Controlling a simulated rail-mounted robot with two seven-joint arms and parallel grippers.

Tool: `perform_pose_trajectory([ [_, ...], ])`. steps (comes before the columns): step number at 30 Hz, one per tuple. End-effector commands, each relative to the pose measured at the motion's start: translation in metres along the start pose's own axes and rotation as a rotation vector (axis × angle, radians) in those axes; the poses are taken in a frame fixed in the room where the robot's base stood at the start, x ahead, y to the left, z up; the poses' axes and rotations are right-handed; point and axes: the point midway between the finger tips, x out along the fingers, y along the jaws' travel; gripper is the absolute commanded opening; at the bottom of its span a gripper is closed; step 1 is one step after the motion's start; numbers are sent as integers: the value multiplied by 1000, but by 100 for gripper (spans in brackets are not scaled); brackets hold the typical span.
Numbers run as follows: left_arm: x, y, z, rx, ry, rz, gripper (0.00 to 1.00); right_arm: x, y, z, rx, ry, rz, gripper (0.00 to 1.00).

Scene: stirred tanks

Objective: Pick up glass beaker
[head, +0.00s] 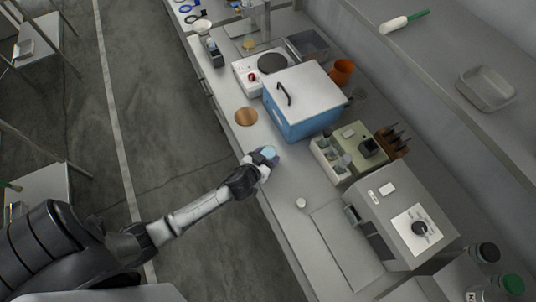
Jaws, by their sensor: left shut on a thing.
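My left arm reaches in from the left, and my left gripper (264,158) is at the front edge of the grey bench. It is shut on a small glass beaker (269,152) with a pale blue look. The fingers hide most of the beaker's sides. I cannot tell whether its base touches the bench. My right gripper is not in view.
A blue box with a white lid (303,98) stands behind the gripper. A round brown disc (246,117) lies to the left. A rack of bottles (332,158) and a grey machine with a dial (405,215) stand to the right. A small white cup (301,203) stands near the front edge.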

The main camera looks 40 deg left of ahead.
Motion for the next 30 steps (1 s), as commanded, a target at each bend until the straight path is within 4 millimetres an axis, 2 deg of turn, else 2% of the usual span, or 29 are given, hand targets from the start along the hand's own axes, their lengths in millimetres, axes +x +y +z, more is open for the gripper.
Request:
perform_pose_trajectory([
  [4,-1,0,-2,0,1,0,33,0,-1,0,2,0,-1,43],
  [5,-1,0,-2,0,1,0,29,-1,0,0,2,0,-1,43],
  [6,-2,0,-4,0,1,0,18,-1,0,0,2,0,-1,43],
  [11,-7,0,-18,0,3,0,18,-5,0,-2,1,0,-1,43],
  [16,-17,1,-43,-1,4,1,18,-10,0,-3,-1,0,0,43],
  [30,-25,82,-87,-5,2,2,18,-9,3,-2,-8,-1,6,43],
])
